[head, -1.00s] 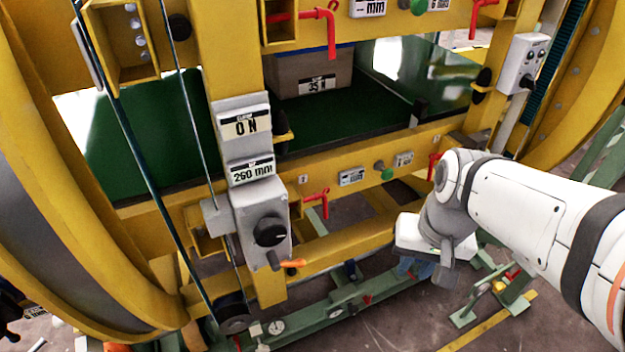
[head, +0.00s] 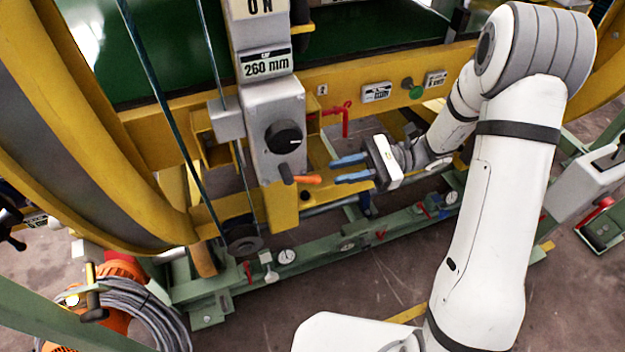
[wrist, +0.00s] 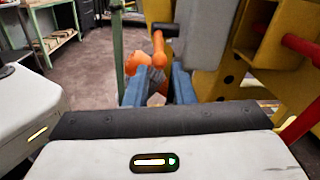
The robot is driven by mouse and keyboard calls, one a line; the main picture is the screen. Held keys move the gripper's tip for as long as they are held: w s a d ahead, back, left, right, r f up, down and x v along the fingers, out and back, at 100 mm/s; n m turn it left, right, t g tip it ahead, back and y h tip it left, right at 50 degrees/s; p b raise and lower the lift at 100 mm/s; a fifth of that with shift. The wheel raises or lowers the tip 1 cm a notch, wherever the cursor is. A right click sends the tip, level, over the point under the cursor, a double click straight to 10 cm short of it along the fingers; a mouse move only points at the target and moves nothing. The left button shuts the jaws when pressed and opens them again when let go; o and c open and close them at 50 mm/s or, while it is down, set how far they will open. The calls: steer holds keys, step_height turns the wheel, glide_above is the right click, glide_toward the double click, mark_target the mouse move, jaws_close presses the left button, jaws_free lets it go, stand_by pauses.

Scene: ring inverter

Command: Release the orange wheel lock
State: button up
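A short orange handle (head: 308,180), the likely wheel lock, sticks out to the right from a dark lever under a grey box with a black knob (head: 284,137). My gripper (head: 335,171) points left at it, its two blue fingers apart and empty. The fingertips are close to the handle's right end, apparently short of it. In the wrist view an orange handle (wrist: 158,50) shows just beyond and between the fingertips (wrist: 157,76). Another orange shape lies behind it, to its left.
The yellow frame (head: 280,210) stands below and behind the handle, with a red lever (head: 345,118) above my gripper. A thin vertical rod and a slanted dark rod pass left of the box. Orange equipment with coiled grey cable (head: 145,305) is at lower left.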

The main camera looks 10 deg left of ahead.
mark_target(315, 177)
steer(key=x, duration=0.7)
steer(key=shift+s+a, duration=0.2)
steer(key=shift+a, duration=0.1)
steer(key=shift+c, duration=0.2)
jaws_close()
